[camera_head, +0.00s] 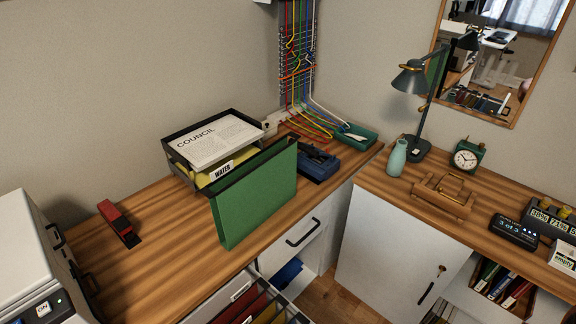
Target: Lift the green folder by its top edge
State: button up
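The green folder (258,197) stands upright on the wooden desk in the head view, near the desk's front edge and in front of the letter tray. Its dark top edge runs from lower left to upper right, and a white label reading "WATER" (222,170) shows at that edge. The broad green front side faces the drawers. Its back side is mostly hidden. Nothing is seen touching its top edge from above. My gripper is not in view.
A letter tray (172,153) with papers is close behind the folder. A dark blue device (318,165) is close on its right. A red stapler (119,222) lies to the left. An open drawer of hanging files (250,303) is below. Desk space left of the folder is clear.

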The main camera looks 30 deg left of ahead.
aim_at(242, 197)
jog(key=i, duration=1.25)
jog(key=u, duration=3.45)
